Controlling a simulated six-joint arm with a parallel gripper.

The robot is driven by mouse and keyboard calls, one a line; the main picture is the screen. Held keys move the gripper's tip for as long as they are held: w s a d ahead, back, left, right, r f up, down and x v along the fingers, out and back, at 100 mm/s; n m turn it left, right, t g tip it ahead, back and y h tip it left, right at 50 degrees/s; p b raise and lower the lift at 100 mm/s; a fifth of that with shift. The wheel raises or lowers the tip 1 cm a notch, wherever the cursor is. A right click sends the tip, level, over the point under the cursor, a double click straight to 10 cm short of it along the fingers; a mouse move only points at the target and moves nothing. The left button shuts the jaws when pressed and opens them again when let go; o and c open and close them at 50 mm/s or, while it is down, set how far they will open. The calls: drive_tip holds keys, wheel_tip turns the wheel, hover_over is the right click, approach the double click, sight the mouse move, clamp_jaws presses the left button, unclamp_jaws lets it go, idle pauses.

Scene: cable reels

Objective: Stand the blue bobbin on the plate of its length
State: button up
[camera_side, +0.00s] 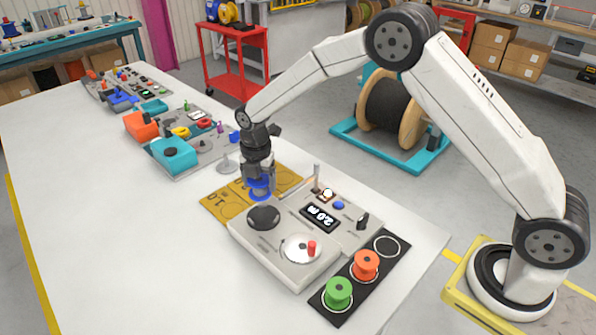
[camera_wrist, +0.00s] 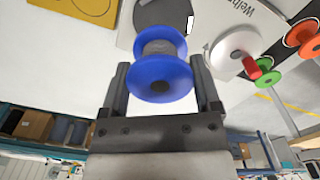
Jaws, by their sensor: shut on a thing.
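The blue bobbin (camera_side: 260,194) carries grey cable between its two flanges and is held in my gripper (camera_side: 258,178). In the wrist view the blue bobbin (camera_wrist: 160,82) sits between the two fingers of my gripper (camera_wrist: 162,72), which is shut on it. In the side view it appears in front of the yellow plates; its exact height above them is hard to tell. The near-left yellow plate (camera_side: 216,204) has a marking like "1.0". Another yellow plate (camera_side: 285,178) lies behind, its marking not readable. A yellow plate (camera_wrist: 85,8) shows at the wrist view's top left.
A grey winding machine (camera_side: 275,250) stands by the plates; its display (camera_side: 320,216) reads "2.0 m". A black tray (camera_side: 345,286) holds a green bobbin (camera_side: 338,292) and an orange bobbin (camera_side: 366,264), with one empty ring. The table's left front is clear.

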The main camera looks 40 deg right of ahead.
drive_tip(key=shift+w+d+f, duration=1.1)
drive_tip(key=shift+w+d, duration=0.15)
drive_tip(key=shift+w, duration=0.55)
drive_tip(key=shift+w+d+f, duration=1.1)
drive_tip(key=shift+w+d, duration=0.2)
drive_tip(key=shift+w, duration=0.55)
drive_tip(key=shift+w+d+f, duration=1.1)
drive_tip(key=shift+w+d, duration=0.15)
drive_tip(key=shift+w, duration=0.55)
drive_tip(key=shift+f, duration=0.1)
drive_tip(key=shift+f, duration=2.2)
drive_tip(key=shift+f, duration=0.2)
drive_tip(key=shift+f, duration=0.1)
drive_tip(key=o, duration=1.1)
wheel_tip(320, 180, up, 8)
